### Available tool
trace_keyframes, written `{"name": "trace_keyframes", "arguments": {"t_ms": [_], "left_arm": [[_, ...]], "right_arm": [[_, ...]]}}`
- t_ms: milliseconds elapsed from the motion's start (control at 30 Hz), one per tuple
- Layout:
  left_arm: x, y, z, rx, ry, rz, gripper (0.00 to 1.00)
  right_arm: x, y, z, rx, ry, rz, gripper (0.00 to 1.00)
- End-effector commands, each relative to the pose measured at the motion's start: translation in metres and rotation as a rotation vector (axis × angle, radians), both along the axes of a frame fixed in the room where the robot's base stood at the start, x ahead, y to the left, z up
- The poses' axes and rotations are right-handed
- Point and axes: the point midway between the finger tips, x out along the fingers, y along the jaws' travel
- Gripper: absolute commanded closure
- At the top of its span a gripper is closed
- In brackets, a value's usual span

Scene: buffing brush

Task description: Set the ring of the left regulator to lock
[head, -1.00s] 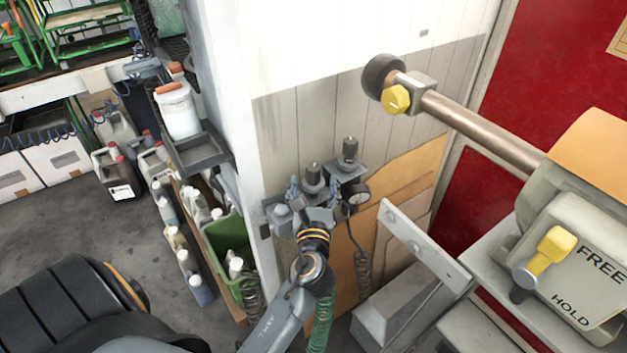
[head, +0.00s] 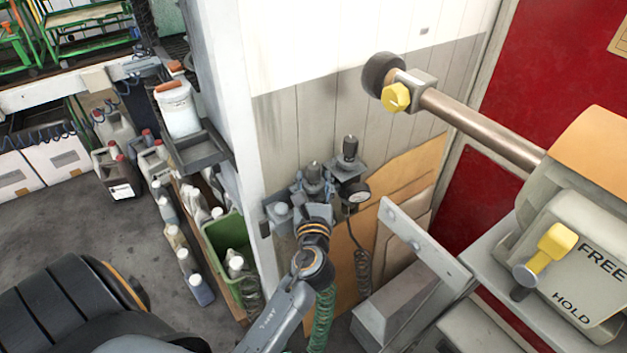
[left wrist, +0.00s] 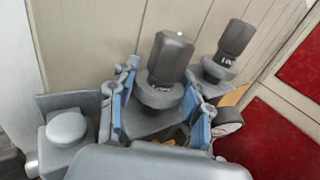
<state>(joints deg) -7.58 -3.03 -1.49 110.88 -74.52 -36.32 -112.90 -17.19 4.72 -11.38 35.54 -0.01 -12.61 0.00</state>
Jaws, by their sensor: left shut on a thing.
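The left regulator (head: 313,173) is on the wall unit, with a dark upright knob above a wider grey ring. In the left wrist view, the left regulator's knob (left wrist: 171,58) and its ring (left wrist: 160,95) stand between my two blue-padded fingers. My left gripper (head: 312,188) is shut on the ring, one finger on each side; it also shows in the left wrist view (left wrist: 160,108). The fingers and my gripper body hide the lower part of the regulator. Lettering on the knob is too small to read. My right gripper is out of view.
A second regulator (head: 349,158) stands close to the right, with a round gauge (head: 357,192) below it. A grey bracket (head: 425,245) and a machine with a yellow lever (head: 548,250) are farther right. Bottles and a green bin (head: 232,255) stand left.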

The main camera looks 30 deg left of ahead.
Motion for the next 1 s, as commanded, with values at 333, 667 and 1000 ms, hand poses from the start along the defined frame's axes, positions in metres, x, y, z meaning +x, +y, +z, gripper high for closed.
{"name": "trace_keyframes", "arguments": {"t_ms": [333,667,1000], "left_arm": [[-0.001,0.0,-0.015,-0.003,0.005,0.0,0.5],[0.0,0.0,-0.013,-0.001,0.002,0.0,0.27],[-0.025,-0.016,-0.014,-0.002,0.005,-0.001,0.27]], "right_arm": [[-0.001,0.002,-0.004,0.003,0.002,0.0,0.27],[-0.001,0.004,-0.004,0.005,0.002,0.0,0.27],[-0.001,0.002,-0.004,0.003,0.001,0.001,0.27]]}}
